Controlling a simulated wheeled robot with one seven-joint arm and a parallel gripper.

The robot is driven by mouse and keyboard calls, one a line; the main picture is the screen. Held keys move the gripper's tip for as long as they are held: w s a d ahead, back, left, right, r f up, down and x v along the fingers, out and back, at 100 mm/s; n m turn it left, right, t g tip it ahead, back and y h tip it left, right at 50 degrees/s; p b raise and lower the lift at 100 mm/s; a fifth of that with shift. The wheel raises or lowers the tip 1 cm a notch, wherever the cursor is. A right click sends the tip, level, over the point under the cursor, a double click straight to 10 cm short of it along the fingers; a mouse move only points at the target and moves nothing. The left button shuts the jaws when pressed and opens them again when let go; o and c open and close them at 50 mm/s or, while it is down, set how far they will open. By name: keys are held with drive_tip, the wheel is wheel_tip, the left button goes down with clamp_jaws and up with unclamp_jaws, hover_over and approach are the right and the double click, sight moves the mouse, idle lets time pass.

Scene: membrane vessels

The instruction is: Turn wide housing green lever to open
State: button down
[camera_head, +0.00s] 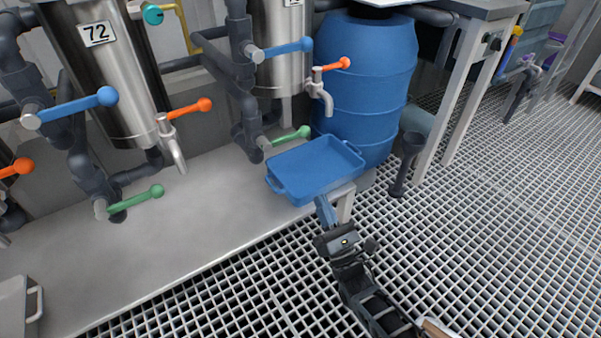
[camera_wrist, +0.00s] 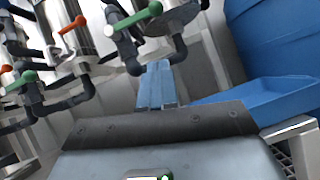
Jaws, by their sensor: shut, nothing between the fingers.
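Two green levers show in the head view. One (camera_head: 136,199) is low under the steel vessel marked 72 (camera_head: 97,60), the other (camera_head: 287,138) under the vessel to its right (camera_head: 280,60). I cannot tell which vessel is the wide housing. Both levers point right and slightly up in the head view. The wrist view shows a near green lever (camera_wrist: 137,20) above my fingers and a farther one (camera_wrist: 22,80) at left. My gripper (camera_head: 321,201) is shut and empty, in front of the blue tray and apart from both levers; its fingers (camera_wrist: 155,68) point forward.
The blue tray (camera_head: 290,183) is between my gripper and the right green lever. A blue barrel (camera_head: 372,80) stands behind it. Blue levers (camera_head: 75,108) and orange levers (camera_head: 190,109) stick out above the green ones. The grated floor (camera_head: 470,240) at right is mostly clear.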

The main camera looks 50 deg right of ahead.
sight(287, 139)
drive_tip(key=s+r+x, duration=0.1)
drive_tip(key=r+x, duration=0.1)
drive_tip(key=x, duration=1.1)
drive_tip(key=shift+s, duration=0.35)
drive_tip(key=shift+d+r+n, duration=0.15)
drive_tip(key=shift+r+n, duration=0.05)
drive_tip(key=shift+n, duration=0.3)
